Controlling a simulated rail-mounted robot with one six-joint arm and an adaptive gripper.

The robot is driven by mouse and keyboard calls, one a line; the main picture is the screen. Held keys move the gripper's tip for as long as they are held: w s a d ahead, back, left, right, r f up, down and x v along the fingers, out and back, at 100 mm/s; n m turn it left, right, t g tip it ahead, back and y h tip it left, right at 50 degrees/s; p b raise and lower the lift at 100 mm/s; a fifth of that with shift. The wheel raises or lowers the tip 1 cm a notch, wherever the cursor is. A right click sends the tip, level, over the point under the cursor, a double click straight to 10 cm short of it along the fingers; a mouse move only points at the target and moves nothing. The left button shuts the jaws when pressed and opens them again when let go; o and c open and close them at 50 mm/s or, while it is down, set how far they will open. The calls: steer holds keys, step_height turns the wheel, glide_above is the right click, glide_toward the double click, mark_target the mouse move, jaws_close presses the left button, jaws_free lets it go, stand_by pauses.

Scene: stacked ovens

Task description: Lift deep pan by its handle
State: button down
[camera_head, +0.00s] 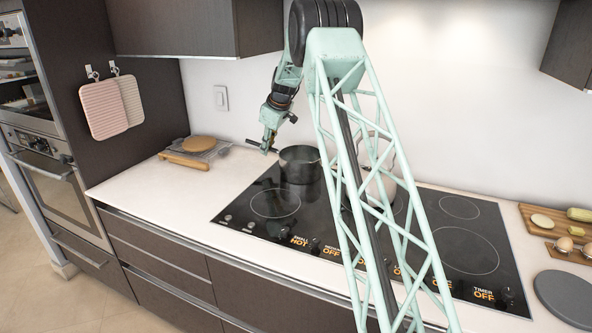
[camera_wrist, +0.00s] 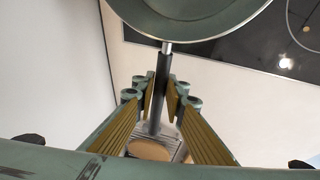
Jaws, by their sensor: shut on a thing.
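The deep pan (camera_head: 299,166) is dark and stands at the back left of the cooktop in the head view. Its rim and part of its body show at the top of the wrist view (camera_wrist: 205,22). Its dark handle (camera_wrist: 157,95) points left, away from the cooktop. My gripper (camera_head: 266,146) is at the handle, left of the pan body. In the wrist view the handle runs between the two ridged fingers (camera_wrist: 160,97), which are shut on it. I cannot tell whether the pan's base touches the cooktop.
The black cooktop (camera_head: 275,203) is set in a white counter. A light kettle-like vessel (camera_head: 380,186) stands right of the pan, partly behind my arm. A rack with round and long wooden items (camera_head: 198,144) lies left. Boards with food (camera_head: 560,224) are far right. The front left counter is clear.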

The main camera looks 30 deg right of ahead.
steer(key=shift+r, duration=0.3)
